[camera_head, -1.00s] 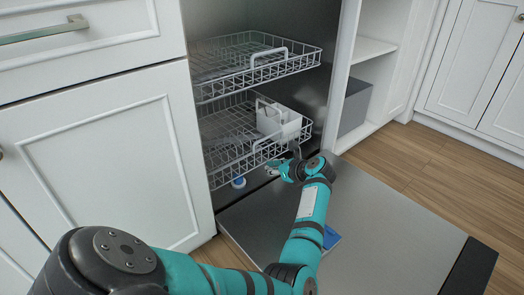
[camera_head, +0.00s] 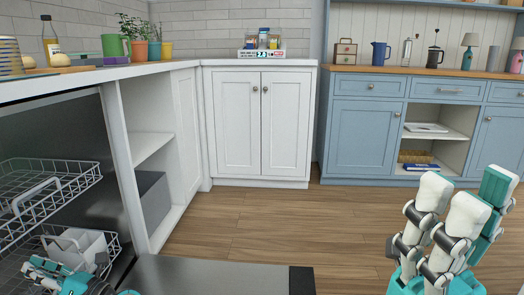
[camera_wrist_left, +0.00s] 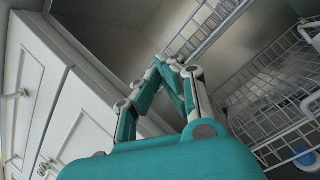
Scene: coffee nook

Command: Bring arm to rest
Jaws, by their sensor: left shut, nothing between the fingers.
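My left gripper (camera_head: 38,268) is at the lower left of the head view, beside the lower dishwasher rack (camera_head: 110,243). In the left wrist view its fingers (camera_wrist_left: 172,68) come together at the tips with nothing between them. My right gripper (camera_head: 468,205) is at the lower right of the head view, pointing up over the floor. Its white-tipped and teal fingers stand apart and look empty. Most of both arms is outside the head view.
The open dishwasher door (camera_head: 220,278) lies low in front. A white cutlery basket (camera_head: 82,248) sits in the lower rack, below the upper rack (camera_head: 70,182). A white cabinet (camera_head: 262,125) and a blue cabinet (camera_head: 367,135) stand behind. Wooden floor (camera_head: 290,225) between is clear.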

